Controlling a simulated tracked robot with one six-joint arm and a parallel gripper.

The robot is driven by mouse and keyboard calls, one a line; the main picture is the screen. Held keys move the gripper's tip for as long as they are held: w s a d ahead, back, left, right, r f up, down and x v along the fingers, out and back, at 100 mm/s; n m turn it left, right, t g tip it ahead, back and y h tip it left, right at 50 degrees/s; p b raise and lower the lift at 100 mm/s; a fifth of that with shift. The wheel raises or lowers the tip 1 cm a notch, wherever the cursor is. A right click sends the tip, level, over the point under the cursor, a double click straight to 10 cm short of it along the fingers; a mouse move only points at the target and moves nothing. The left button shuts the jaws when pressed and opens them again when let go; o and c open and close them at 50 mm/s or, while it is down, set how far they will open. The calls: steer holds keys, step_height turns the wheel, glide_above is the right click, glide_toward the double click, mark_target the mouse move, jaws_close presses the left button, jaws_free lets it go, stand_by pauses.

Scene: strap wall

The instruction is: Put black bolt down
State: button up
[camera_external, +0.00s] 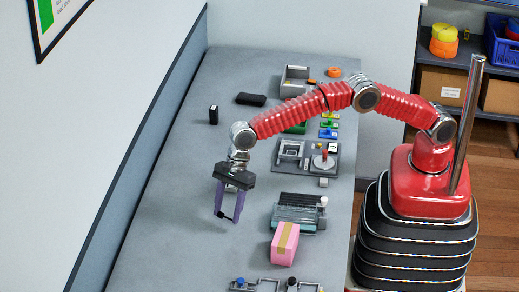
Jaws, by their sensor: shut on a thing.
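My gripper (228,216) hangs over the left side of the grey bench, its two purple fingers pointing down. A small dark thing, which looks like the black bolt (226,215), shows between the fingertips, and the gripper is shut on it. The bolt is very small here, and I cannot tell whether it touches the bench or is just above it.
The grey bench (165,215) is clear around and left of my gripper. A pink box (284,244) stands to the right, near a dark slatted fixture (298,212). A fixture with blue and black knobs (275,285) is at the front. A small black block (213,115) stands farther back.

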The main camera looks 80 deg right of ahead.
steer(key=shift+f, duration=1.35)
steer(key=shift+f, duration=0.1)
steer(key=o, duration=1)
steer(key=v, duration=1.2)
